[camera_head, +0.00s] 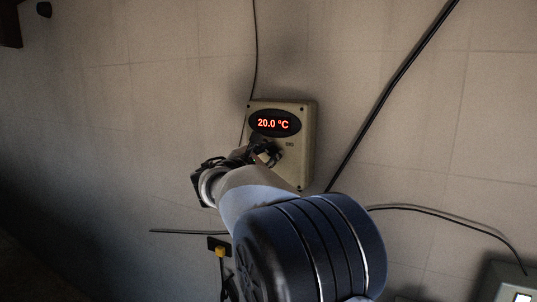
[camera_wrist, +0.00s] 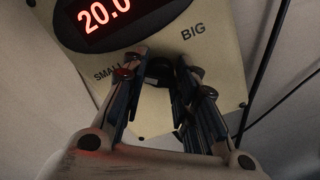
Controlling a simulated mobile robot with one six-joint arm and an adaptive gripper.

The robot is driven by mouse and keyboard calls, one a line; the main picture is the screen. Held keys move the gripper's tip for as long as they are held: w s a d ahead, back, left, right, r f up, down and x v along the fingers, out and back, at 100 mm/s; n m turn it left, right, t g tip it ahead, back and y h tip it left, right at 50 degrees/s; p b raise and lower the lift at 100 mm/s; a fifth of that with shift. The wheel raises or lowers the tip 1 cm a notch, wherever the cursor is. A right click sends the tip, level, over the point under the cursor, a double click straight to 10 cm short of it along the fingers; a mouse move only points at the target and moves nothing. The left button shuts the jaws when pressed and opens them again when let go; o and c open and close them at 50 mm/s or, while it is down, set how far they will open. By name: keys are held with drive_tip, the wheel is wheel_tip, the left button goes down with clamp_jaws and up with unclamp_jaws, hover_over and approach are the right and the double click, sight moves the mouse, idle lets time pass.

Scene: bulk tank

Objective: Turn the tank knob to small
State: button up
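The control box (camera_head: 292,171) is a beige panel on the wall with a red display reading 20.0 °C. In the wrist view its face (camera_wrist: 220,52) carries the labels SMALL at left and BIG at right. The dark round knob (camera_wrist: 160,69) sits below and between the labels, partly hidden by my fingers. My gripper (camera_wrist: 158,77) has its two fingers on either side of the knob, apart from each other. I cannot tell whether they touch it. In the head view my gripper (camera_head: 266,152) is at the box's lower front, and the knob is hidden there.
Black cables run on the wall above the box and diagonally at its right (camera_head: 385,95). A yellow-tipped plug or switch (camera_head: 220,251) is on the wall below left. Another box (camera_head: 508,285) is at the lower right corner. The wall left of the box is largely clear.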

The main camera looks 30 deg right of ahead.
drive_tip(key=o, duration=0.4)
drive_tip(key=shift+a, duration=0.1)
drive_tip(key=v, duration=1.2)
drive_tip(key=shift+s, duration=0.1)
